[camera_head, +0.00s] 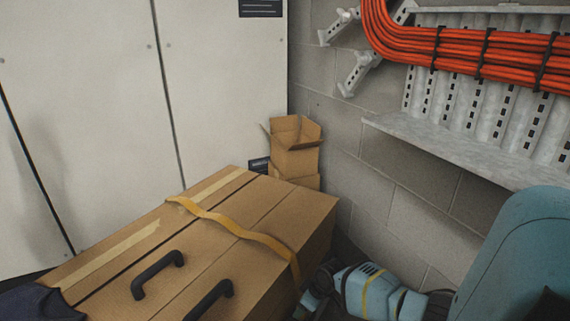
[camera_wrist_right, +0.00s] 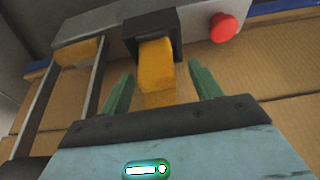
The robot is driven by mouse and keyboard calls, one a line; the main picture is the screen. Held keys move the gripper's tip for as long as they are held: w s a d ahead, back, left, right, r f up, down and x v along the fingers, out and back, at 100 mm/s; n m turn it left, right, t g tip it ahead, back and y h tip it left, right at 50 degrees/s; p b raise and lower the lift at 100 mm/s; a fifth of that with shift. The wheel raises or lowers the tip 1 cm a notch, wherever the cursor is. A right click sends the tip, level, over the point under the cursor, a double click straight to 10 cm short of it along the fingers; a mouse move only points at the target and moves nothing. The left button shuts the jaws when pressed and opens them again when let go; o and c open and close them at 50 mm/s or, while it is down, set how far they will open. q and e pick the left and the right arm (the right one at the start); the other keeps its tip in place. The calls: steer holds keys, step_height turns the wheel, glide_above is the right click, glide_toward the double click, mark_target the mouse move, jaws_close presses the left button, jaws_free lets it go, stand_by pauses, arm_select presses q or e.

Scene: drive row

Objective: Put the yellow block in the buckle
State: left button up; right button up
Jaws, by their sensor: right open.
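In the right wrist view the yellow block (camera_wrist_right: 156,58) sits at the mouth of a black housing on the grey metal buckle (camera_wrist_right: 85,28). I cannot tell how deep it sits. My right gripper (camera_wrist_right: 163,88) is open, its two green fingers on either side of the block's near end with visible gaps. Another yellow piece (camera_wrist_right: 80,49) shows at the buckle's left, by a metal frame. In the head view my right arm reaches down beside the cardboard box, and its fingers, the block and the buckle are hidden. My left gripper is not in view.
A red button (camera_wrist_right: 223,27) is on the buckle's right. The large cardboard box (camera_head: 225,225) has black handles and a yellow strap (camera_head: 235,229) across it. A small open box (camera_head: 296,158) stands behind. A wall with a metal shelf (camera_head: 460,145) and orange cables (camera_head: 470,52) is at right.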

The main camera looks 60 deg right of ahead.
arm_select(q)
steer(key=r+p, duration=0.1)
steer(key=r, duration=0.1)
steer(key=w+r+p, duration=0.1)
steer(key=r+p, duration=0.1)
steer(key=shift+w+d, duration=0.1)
arm_select(e)
steer(key=v, duration=0.6)
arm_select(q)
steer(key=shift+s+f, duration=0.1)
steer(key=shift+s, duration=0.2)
